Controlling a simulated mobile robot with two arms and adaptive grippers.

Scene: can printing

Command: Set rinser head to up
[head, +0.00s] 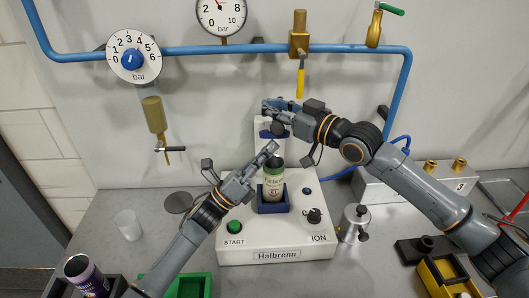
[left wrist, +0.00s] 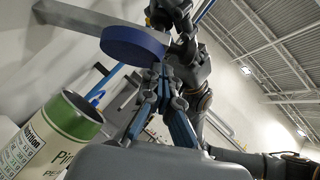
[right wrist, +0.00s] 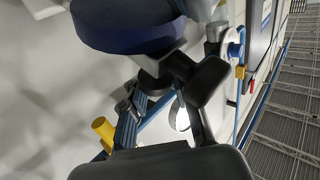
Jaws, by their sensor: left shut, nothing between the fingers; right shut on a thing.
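The white rinser (head: 276,240), labelled Halbronn, stands on the counter. A can with a green band (head: 273,180) stands upright in its blue holder (head: 272,206); the can also shows in the left wrist view (left wrist: 60,130). The blue rinser head (left wrist: 135,44) is above the can; it also fills the top of the right wrist view (right wrist: 125,28). My right gripper (head: 276,118) is at the head, shut on what looks like its dark knob (right wrist: 153,80); the fingers partly hide it. My left gripper (head: 270,150) is shut and empty, just above the can and below the head.
A blue pipe (head: 200,50) with gauges and valves runs along the wall behind. A clear cup (head: 128,225), a purple can (head: 86,277) and a green tray (head: 190,286) are at left. A metal pot (head: 355,223) and a yellow tray (head: 450,275) are at right.

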